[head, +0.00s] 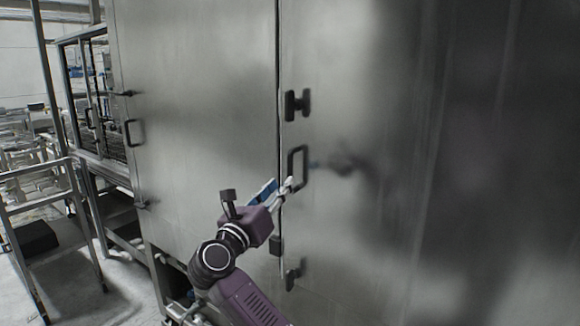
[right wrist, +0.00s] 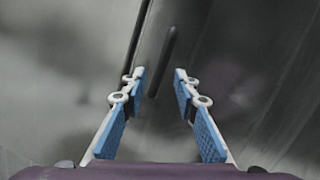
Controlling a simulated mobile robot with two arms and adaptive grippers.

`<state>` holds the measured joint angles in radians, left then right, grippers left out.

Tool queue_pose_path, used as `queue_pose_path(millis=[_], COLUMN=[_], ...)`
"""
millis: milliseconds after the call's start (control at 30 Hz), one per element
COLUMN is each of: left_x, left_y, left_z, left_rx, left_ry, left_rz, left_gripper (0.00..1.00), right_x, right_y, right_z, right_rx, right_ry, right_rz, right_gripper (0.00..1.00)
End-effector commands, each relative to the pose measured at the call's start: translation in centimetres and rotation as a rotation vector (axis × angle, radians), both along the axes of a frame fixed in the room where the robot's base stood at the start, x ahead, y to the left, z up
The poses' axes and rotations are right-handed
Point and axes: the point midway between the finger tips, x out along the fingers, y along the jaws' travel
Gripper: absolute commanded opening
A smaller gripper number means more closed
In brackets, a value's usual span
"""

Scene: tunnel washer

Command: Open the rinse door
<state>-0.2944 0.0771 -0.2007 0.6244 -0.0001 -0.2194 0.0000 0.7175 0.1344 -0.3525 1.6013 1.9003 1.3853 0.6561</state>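A large steel door (head: 345,225) fills the right of the head view and sits flush along a vertical seam; I see no label naming it as the rinse door. Its dark D-shaped handle (head: 291,164) stands beside the seam. My right gripper (head: 287,187) is at the lower part of this handle. In the right wrist view the two blue-padded fingers (right wrist: 159,76) are apart. The dark handle bar (right wrist: 163,58) appears in the gap between the fingertips, tilted in the picture. I cannot tell whether the fingers touch it. My left gripper is not in view.
Dark latches sit above (head: 297,104) and below (head: 292,276) the handle. A second steel panel (head: 200,110) with its own handle (head: 132,133) is left of the seam. A metal frame cart (head: 45,207) stands at far left.

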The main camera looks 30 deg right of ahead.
Motion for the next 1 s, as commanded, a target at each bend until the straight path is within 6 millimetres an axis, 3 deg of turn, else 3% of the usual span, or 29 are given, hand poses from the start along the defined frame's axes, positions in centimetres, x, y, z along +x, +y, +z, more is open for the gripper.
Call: queue_pose_path(millis=[33, 233, 367, 700, 1000], left_x=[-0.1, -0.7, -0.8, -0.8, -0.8], left_y=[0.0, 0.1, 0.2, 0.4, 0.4], left_z=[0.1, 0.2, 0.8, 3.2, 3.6], left_rx=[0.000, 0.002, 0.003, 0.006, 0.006], left_ry=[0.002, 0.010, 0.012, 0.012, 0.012], left_rz=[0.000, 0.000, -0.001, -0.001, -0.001], left_gripper=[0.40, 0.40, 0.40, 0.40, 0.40], right_x=[-0.4, -1.1, -0.7, 2.2, 3.2], right_y=[0.1, 0.8, 0.2, -4.2, -5.5], right_z=[1.5, 3.2, 3.4, 3.6, 3.1], right_rx=[0.084, 0.281, 0.305, 0.300, 0.305], right_ry=[-0.054, -0.138, -0.144, -0.143, -0.143], right_rz=[0.016, 0.061, 0.066, 0.065, 0.067], right_gripper=[0.28, 0.28, 0.28, 0.28, 0.28])
